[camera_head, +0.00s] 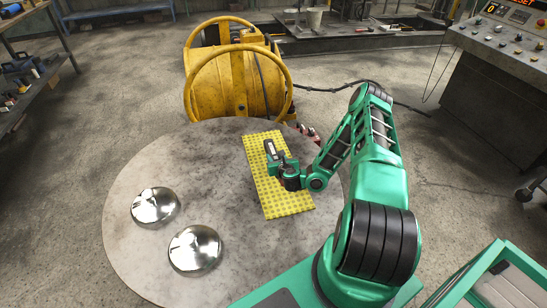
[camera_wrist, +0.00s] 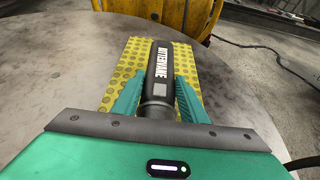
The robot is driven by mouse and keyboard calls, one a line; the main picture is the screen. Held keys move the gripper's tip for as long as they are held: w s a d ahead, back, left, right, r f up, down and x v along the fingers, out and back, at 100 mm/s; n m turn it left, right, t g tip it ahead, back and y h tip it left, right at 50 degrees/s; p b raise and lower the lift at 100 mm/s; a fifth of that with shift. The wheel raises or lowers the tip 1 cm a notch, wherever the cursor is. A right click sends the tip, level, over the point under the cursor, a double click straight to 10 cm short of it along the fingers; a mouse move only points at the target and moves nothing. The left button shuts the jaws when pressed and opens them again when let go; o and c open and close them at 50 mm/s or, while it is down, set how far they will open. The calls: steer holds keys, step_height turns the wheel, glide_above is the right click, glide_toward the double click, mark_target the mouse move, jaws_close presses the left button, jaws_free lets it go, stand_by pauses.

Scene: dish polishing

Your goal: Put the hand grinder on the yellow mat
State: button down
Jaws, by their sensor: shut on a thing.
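The hand grinder is a dark cylinder with white lettering (camera_wrist: 161,62), pointing away from me in the wrist view. In the head view its dark body (camera_head: 270,149) is small and partly hidden by my gripper (camera_head: 273,160). My gripper's green fingers (camera_wrist: 159,88) are shut on the grinder, one on each side. The yellow mat (camera_head: 284,206) has a dotted pattern and lies on the round table. It shows behind and beside the grinder in the wrist view (camera_wrist: 128,62). The grinder is over the mat; I cannot tell whether it touches it.
The round grey table (camera_head: 135,262) holds two shiny metal domes, one (camera_head: 155,205) and another (camera_head: 195,248), left of the mat. A yellow drum machine (camera_head: 232,85) stands behind the table. A control console (camera_head: 500,60) stands at the right. The table's left part is otherwise clear.

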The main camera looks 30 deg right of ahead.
steer(key=shift+f, duration=1.35)
steer(key=c, duration=1.1)
jaws_free()
steer(key=shift+f, duration=0.1)
